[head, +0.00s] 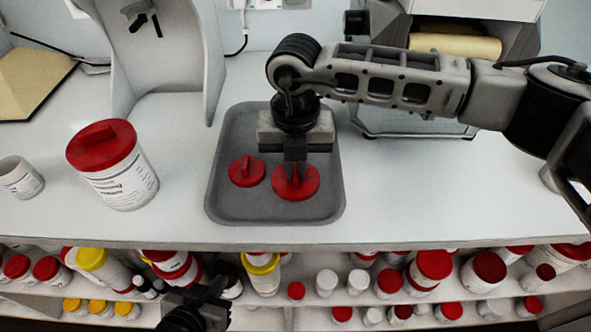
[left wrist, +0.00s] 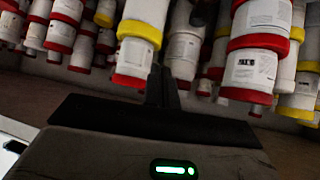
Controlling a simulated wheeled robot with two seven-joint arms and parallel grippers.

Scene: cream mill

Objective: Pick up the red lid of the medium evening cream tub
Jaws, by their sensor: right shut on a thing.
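Two red lids with raised grips lie on the grey tray (head: 222,205) in the head view. My right gripper (head: 295,174) points down and is shut on the grip of the larger red lid (head: 296,190). That lid is still at the tray; any gap beneath it cannot be told. The smaller red lid (head: 246,172) lies just left of it, apart from the fingers. My left gripper (head: 215,288) is low in front of the shelves; its fingers look shut and empty in the left wrist view (left wrist: 162,88).
A large white tub (head: 125,183) with a red lid on stands left of the tray. A small lidless white tub (head: 20,178) stands at the far left. Shelves below the counter hold many red- and yellow-lidded tubs (head: 434,266).

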